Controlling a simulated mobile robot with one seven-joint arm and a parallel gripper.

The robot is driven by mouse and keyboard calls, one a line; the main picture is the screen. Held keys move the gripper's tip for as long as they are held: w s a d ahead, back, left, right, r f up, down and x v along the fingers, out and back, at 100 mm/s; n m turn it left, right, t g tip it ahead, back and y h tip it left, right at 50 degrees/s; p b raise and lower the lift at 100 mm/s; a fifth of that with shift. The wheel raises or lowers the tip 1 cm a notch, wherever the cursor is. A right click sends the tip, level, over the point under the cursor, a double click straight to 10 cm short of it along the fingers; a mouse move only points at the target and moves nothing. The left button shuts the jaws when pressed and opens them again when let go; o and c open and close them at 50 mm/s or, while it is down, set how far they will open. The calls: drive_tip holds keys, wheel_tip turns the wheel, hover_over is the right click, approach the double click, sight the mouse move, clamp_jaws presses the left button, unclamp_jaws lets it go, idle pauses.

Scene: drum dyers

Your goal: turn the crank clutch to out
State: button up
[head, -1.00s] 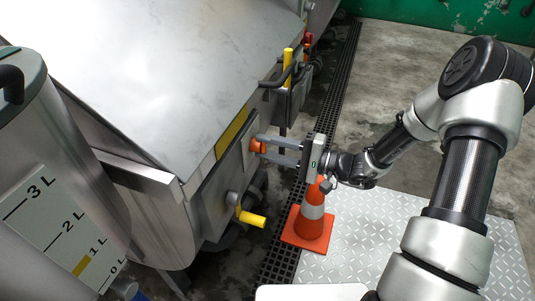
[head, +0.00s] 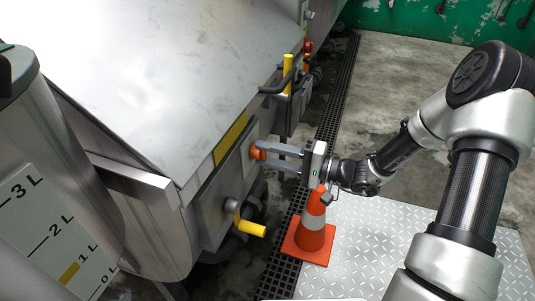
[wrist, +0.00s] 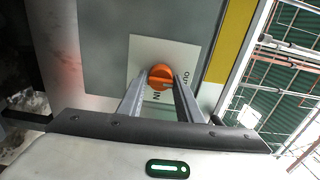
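The crank clutch is a round orange knob (head: 258,151) on the side panel of the large metal machine. In the wrist view the knob (wrist: 160,77) sits on a pale label plate (wrist: 140,60), with "OUT" to its right and "IN" below it. A pale line crosses the knob; its exact aim is hard to read. My gripper (head: 265,153) reaches in from the right with a finger on each side of the knob. In the wrist view the fingertips of my gripper (wrist: 161,82) flank it closely and appear to touch its sides.
A yellow crank handle (head: 250,228) sticks out below the knob. A yellow upright handle (head: 288,72) is farther along the machine. A steel tank (head: 85,200) is at left.

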drive_tip(key=o, duration=0.3)
drive_tip(key=shift+d, duration=0.1)
drive_tip(key=p+v, duration=0.2)
drive_tip(key=v, duration=1.5)
drive_tip(key=shift+s+d, duration=0.1)
drive_tip(key=shift+r, duration=0.1)
